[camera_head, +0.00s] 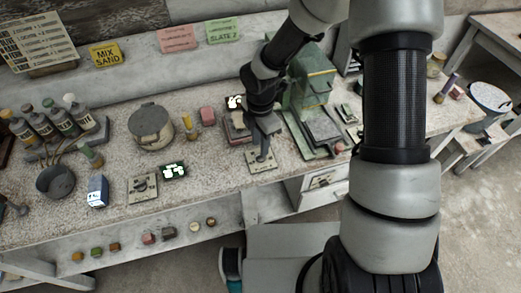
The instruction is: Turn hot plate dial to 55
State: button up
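A small pale plate (262,160) lies near the front edge of the bench; a dial on it may be hidden under my gripper. My gripper (262,147) points down right over this plate, at or just above it. Its fingers are small and dark, so I cannot tell whether they are open, shut or touching a dial. A similar pale plate with a knob-like part (143,187) lies further left. A dark display with bright white marks (174,171) stands beside it, and another display (236,102) is behind my gripper. The marks are unreadable, and I cannot tell which unit is the hot plate.
A lidded round pot (151,127), a row of bottles (56,118), a dark bowl (56,181) and a blue-white box (97,191) occupy the left. A green machine (308,82) stands close right of my gripper. Small colored blocks (149,238) line the lower shelf.

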jog(key=shift+f, duration=1.85)
grip_shut()
